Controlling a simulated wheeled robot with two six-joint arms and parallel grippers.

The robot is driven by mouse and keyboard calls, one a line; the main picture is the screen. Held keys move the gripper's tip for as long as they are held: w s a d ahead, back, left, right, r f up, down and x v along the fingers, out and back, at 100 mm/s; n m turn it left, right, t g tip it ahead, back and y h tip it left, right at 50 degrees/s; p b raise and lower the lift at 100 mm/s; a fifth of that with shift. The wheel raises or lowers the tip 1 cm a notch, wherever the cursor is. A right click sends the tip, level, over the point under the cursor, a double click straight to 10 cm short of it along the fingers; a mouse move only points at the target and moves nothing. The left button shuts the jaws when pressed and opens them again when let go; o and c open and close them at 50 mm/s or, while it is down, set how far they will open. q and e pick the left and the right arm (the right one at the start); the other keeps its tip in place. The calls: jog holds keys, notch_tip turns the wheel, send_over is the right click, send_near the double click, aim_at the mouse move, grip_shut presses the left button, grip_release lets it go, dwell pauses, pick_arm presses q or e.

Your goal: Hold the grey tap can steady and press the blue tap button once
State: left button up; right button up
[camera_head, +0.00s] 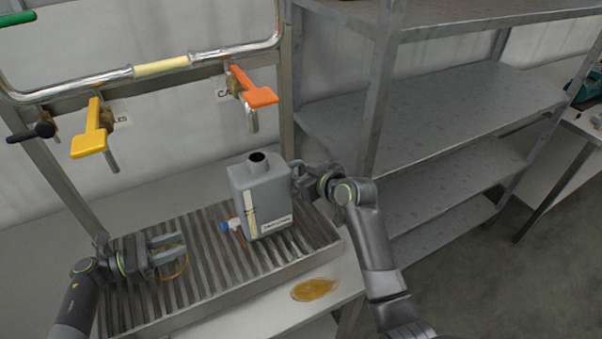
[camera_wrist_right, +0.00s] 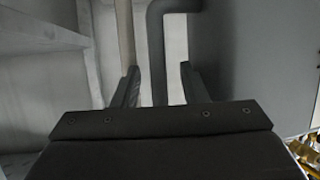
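The grey can (camera_head: 262,190) stands upright on the ribbed drip tray (camera_head: 205,309), with an open dark neck on top. A small blue piece (camera_head: 225,226), which looks like the tap button, shows at its lower left side. My right gripper (camera_head: 300,175) is at the can's handle on the right. In the right wrist view its fingers (camera_wrist_right: 160,88) are apart, with the grey handle bar (camera_wrist_right: 157,45) between them and gaps on both sides. My left gripper (camera_head: 182,247) is open and empty, low over the tray, left of the can and apart from the blue piece.
A yellow valve handle (camera_head: 91,130) and an orange one (camera_head: 255,91) hang from the pipe frame above the tray. A yellowish ring (camera_head: 173,273) lies by my left gripper. A yellow puddle (camera_head: 315,290) lies on the table front. Grey shelves (camera_head: 440,105) stand at right.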

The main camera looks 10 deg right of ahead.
jog(key=shift+c, duration=0.2)
grip_shut()
pick_arm(q)
jog(key=shift+c, duration=0.2)
dwell(1.4)
grip_shut()
dwell(1.6)
